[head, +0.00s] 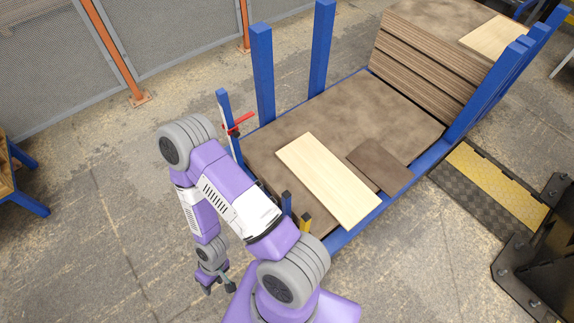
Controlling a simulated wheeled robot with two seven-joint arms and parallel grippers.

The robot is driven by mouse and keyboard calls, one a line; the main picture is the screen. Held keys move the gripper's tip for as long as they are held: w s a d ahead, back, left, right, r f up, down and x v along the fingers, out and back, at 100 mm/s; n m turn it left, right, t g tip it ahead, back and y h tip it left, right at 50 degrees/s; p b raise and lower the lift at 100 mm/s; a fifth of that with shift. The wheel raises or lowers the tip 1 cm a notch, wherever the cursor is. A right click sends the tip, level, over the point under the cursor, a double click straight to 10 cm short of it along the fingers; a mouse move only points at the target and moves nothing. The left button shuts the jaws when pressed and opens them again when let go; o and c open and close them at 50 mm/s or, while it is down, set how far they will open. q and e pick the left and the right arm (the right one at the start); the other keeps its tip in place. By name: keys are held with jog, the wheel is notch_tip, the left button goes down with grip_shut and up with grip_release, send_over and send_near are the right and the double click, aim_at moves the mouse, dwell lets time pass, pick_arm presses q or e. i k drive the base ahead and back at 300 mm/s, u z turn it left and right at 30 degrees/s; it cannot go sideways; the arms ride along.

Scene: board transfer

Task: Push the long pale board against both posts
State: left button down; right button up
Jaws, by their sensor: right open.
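The long pale board (328,182) lies flat on the brown deck of a blue-framed rack, slanting from upper left to lower right. Its lower right end reaches the near blue rail. Two tall blue posts, one at the left (262,75) and one farther right (321,48), stand along the far edge. Bare deck lies between them and the board, which touches neither. My right gripper (219,289) hangs open and empty over the floor, left of the rack and well away from the board. My left gripper is not in view.
A brown panel (379,166) lies right beside the pale board. A tall stack of brown boards (420,65) fills the far right, with another pale board (495,38) on top. A shorter blue post (229,125) with a red part (240,122) stands at the left corner.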

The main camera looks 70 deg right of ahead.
aim_at(346, 196)
jog(key=i, duration=1.75)
jog(key=z, duration=4.9)
jog(key=i, duration=1)
